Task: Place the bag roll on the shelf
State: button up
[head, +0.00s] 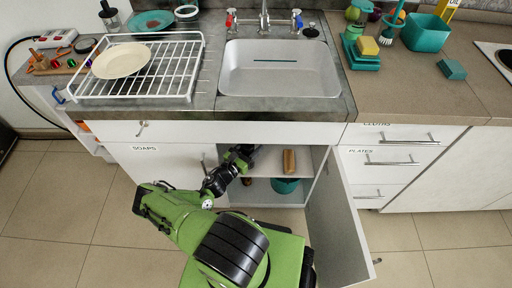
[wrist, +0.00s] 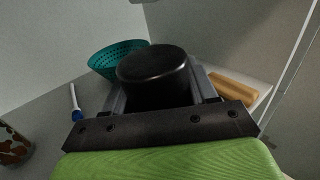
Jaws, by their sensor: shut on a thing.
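The bag roll (wrist: 152,64) is a black cylinder in the wrist view. My gripper (wrist: 160,88) is shut on it, with a grey finger on each side. In the head view my gripper (head: 241,158) is inside the open cabinet under the sink, at the left part of the opening. There the roll cannot be told apart from the dark gripper parts. The shelf (head: 267,170) is a pale board across the cabinet, to the right of my gripper. I cannot tell whether the roll touches it.
A tan block (head: 289,161) lies on the shelf's right part; it also shows in the wrist view (wrist: 234,90). A teal basket (head: 286,186) stands below. The wrist view shows a blue-and-white handle (wrist: 75,102) and a brown patterned object (wrist: 13,147). The open door (head: 337,222) bounds the right side.

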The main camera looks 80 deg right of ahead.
jog(key=d+f+b, duration=0.1)
jog(key=f, duration=0.1)
jog(key=s+d+f+b, duration=0.1)
jog(key=d+b, duration=0.1)
jog(key=shift+s+f, duration=0.15)
jog(key=shift+f, duration=0.2)
jog(key=o, duration=1.1)
